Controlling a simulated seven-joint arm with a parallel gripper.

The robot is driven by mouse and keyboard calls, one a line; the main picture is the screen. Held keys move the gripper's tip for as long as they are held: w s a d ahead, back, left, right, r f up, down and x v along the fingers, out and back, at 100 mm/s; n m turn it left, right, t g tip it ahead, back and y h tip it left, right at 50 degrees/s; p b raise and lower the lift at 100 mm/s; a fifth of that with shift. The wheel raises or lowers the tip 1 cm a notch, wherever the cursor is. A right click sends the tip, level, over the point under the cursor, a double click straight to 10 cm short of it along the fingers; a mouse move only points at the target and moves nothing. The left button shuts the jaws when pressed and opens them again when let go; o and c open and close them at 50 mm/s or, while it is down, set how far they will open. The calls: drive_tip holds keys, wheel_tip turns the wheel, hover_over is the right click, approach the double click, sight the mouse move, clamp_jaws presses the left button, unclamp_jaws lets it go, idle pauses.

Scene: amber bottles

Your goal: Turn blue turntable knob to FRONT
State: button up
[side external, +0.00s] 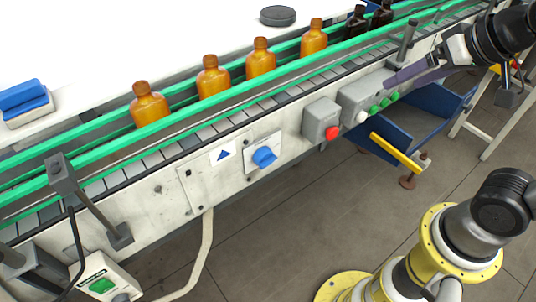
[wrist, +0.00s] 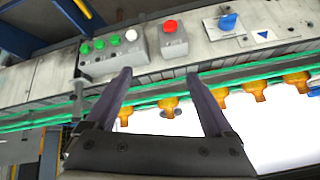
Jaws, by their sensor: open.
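The blue knob (side external: 264,157) sits on a pale square plate on the front side of the conveyor, to the right of a sign with a blue triangle (side external: 223,154). The knob also shows at the top of the wrist view (wrist: 228,21), beside the triangle sign (wrist: 263,36). My gripper (wrist: 158,74) is open and empty, its two dark fingers spread apart in the wrist view. In the side view my gripper (side external: 395,80) is at the upper right, over the conveyor's edge near the button box, well apart from the knob.
A grey box with a red button (side external: 332,132) and a box with green and white buttons (side external: 378,104) stick out right of the knob. Several amber bottles (side external: 261,58) stand on the conveyor between green rails. A blue bin (side external: 380,142) lies below. Space before the knob is clear.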

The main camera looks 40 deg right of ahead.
drive_tip(key=w+a, duration=0.4)
drive_tip(key=w, duration=0.2)
drive_tip(key=n+g+y, duration=0.2)
drive_tip(key=g, duration=0.1)
hover_over(267, 156)
drive_tip(key=s+d, duration=0.2)
drive_tip(key=s, duration=0.4)
wheel_tip(267, 156, down, 9)
drive_tip(key=x, duration=0.9)
drive_tip(key=w+x, duration=0.1)
drive_tip(key=x, duration=0.3)
drive_tip(key=shift+w+d+f, duration=0.15)
drive_tip(key=shift+f, duration=0.05)
drive_tip(key=shift+c, duration=0.3)
drive_tip(key=c, duration=1.3)
drive_tip(key=shift+o, duration=0.2)
